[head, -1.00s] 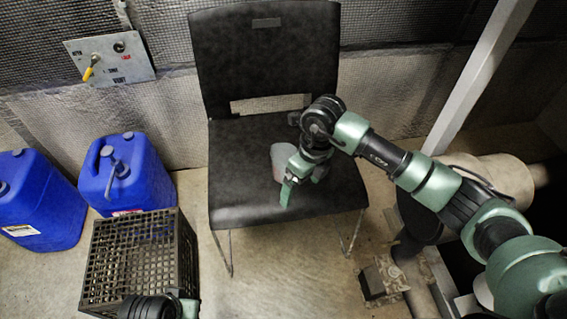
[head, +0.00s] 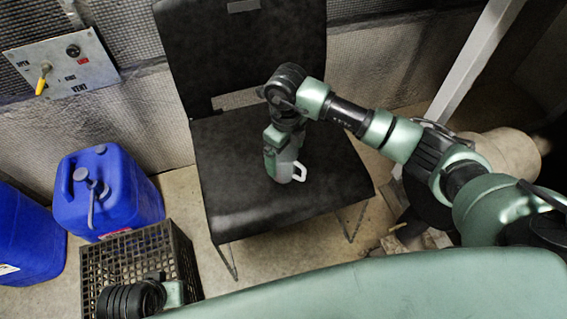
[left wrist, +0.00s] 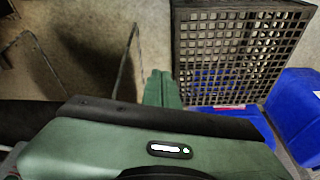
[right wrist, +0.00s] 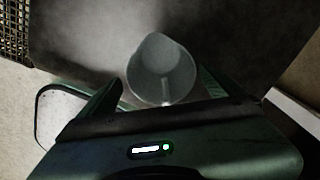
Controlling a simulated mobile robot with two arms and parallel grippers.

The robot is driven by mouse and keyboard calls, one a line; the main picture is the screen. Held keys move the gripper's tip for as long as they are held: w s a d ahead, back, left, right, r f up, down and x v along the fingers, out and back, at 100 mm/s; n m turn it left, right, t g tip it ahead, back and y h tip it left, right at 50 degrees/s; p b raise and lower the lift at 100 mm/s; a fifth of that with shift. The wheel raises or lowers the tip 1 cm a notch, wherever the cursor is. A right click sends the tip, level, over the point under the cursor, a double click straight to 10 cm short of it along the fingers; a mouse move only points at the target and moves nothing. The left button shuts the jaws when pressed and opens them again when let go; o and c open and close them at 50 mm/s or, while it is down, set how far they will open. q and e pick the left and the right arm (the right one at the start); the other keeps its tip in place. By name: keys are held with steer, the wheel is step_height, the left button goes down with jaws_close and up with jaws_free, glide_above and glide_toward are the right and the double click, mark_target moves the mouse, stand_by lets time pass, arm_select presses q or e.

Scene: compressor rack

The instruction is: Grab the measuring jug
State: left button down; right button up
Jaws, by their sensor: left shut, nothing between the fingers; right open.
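The measuring jug (head: 286,173), a pale translucent cup with a white handle, stands upright on the black chair's seat (head: 245,200). In the head view my right gripper (head: 274,152) hides much of it; the handle shows on the right. In the right wrist view the jug (right wrist: 160,68) opens toward the camera, its handle pointing down the picture. My right gripper (right wrist: 158,92) is open, with one finger on each side of the jug; I cannot tell whether either touches it. My left gripper (left wrist: 162,88) is shut and empty, low near the crate.
A dark lattice crate (head: 185,255) stands on the floor left of the chair, with blue canisters (head: 108,195) beyond it. The chair's backrest (head: 245,50) rises behind the jug. A pale tank (head: 505,152) and a slanted post (head: 470,70) are at right.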

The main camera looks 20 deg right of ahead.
mark_target(285, 162)
steer(key=f, duration=0.4)
steer(key=shift+w+f+b, duration=0.1)
steer(key=shift+w+b, duration=0.1)
steer(key=shift+b, duration=0.2)
steer(key=shift+f, duration=0.35)
arm_select(q)
steer(key=v, duration=0.4)
steer(key=shift+w+a, duration=0.1)
steer(key=shift+w, duration=0.05)
arm_select(e)
steer(key=c, duration=1.5)
arm_select(q)
steer(key=shift+r, duration=0.1)
